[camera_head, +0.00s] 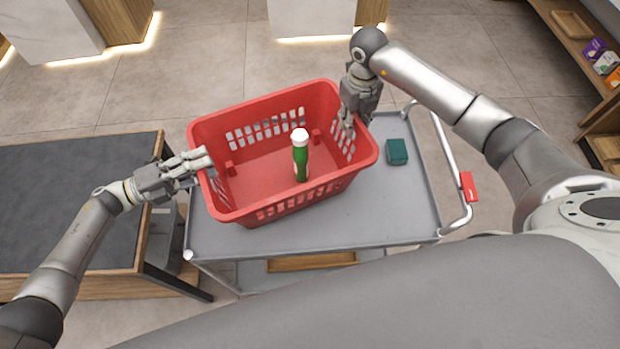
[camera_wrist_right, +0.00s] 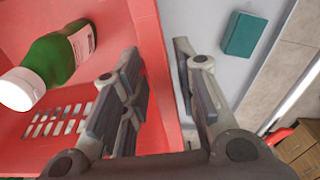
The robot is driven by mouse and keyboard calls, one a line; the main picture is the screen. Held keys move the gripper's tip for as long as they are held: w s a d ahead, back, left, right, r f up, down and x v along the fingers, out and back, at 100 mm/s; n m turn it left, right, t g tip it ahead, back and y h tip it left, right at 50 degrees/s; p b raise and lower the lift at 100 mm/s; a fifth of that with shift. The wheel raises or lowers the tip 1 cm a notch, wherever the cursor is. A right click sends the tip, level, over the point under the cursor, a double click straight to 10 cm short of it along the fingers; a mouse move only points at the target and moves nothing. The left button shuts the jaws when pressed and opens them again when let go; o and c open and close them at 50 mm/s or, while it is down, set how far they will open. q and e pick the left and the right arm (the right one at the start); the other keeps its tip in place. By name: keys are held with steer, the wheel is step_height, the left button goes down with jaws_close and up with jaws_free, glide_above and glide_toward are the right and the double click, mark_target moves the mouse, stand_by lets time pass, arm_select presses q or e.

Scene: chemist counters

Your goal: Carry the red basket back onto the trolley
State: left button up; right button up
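The red basket (camera_head: 268,213) is upright over the grey trolley (camera_head: 400,215), towards its left end. I cannot tell whether its base touches the trolley top. A green bottle with a white cap (camera_head: 301,160) stands in the basket; it also shows in the right wrist view (camera_wrist_right: 62,55). My left gripper (camera_head: 205,160) is shut on the basket's left rim. My right gripper (camera_head: 348,125) is at the basket's right rim.
A small teal box (camera_head: 397,151) lies on the trolley, right of the basket. The trolley's handle with a red grip (camera_head: 468,186) is at the right. A dark-topped counter (camera_head: 60,190) stands close on the left. Shelves with small boxes (camera_head: 596,50) are at the far right.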

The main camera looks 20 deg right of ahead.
arm_select(q)
steer(key=shift+o, duration=0.2)
arm_select(e)
steer(key=shift+o, duration=0.2)
steer(key=shift+r, duration=0.1)
arm_select(q)
steer(key=shift+a, duration=0.1)
arm_select(e)
steer(key=shift+r, duration=0.1)
arm_select(q)
steer(key=s+a, duration=0.1)
steer(key=a, duration=1)
steer(key=shift+s+a, duration=0.2)
steer(key=shift+a, duration=0.2)
arm_select(e)
step_height(320, 180, up, 12)
